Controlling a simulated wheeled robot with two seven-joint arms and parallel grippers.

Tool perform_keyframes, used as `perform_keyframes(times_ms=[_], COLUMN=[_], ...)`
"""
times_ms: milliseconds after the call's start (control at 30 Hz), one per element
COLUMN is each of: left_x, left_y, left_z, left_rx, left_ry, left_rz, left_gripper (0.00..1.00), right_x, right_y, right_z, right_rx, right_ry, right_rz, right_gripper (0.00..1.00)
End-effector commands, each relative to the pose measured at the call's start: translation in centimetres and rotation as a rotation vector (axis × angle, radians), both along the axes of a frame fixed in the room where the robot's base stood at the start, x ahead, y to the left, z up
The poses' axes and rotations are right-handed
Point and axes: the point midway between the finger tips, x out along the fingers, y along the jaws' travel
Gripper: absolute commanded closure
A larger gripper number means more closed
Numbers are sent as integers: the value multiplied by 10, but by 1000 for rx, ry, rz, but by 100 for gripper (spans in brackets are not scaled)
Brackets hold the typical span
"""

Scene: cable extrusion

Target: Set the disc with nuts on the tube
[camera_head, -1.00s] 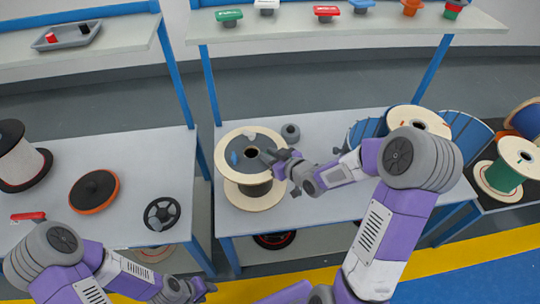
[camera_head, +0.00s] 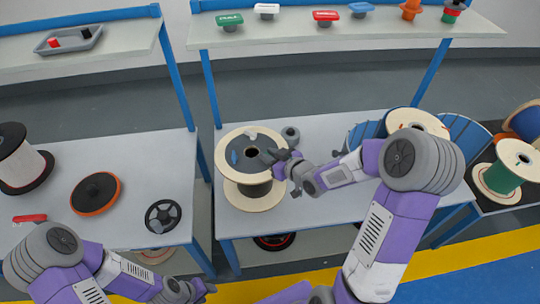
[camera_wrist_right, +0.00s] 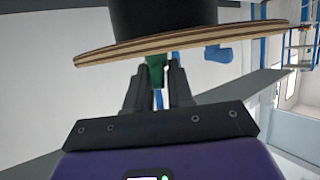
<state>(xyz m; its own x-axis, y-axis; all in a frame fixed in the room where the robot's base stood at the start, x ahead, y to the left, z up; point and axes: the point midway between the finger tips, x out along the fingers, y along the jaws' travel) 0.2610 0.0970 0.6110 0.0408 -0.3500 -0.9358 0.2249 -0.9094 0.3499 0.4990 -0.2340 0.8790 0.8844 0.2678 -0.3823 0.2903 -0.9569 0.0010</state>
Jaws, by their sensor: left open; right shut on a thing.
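I cannot tell whether disc and tube touch, and single nuts are too small to make out. My right gripper (camera_head: 270,157) is shut at the disc's right edge. The right wrist view shows the disc's striped edge (camera_wrist_right: 240,40) across its fingers and a dark cylinder (camera_wrist_right: 160,15) above it. My left gripper (camera_head: 207,287) is open and empty at the bottom, apart from these.
A grey ring-shaped part (camera_head: 291,134) stands behind the right gripper. The left table holds an orange-rimmed reel (camera_head: 96,209), a black wheel (camera_head: 162,215) and a white-wound spool (camera_head: 20,165). More spools stand right. The right table's front middle is bare.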

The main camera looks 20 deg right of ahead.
Motion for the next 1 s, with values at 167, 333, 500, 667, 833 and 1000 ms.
perform_keyframes(times_ms=[167, 333, 500, 667, 833, 1000], left_x=[0, 0, 0, 0, 0, 0], left_y=[0, 0, 0, 0, 0, 0], left_z=[0, -1, -1, -1, -2, -6], left_rx=[0, 0, 0, 0, 0, 0], left_ry=[0, 0, 0, 0, 0, 0], left_rz=[0, 0, 0, 0, 0, 0], left_gripper=[57, 57, 57, 57, 57, 57], right_x=[1, 1, 0, 0, 0, 0], right_y=[0, -1, -3, -3, -2, -2], right_z=[2, 2, 2, 2, 1, -3], right_rx=[0, 0, 0, 0, 0, 0], right_ry=[-7, -7, -7, -7, -7, -7], right_rz=[1, 0, 0, 0, 0, 1], right_gripper=[100, 100, 100, 100, 100, 100])
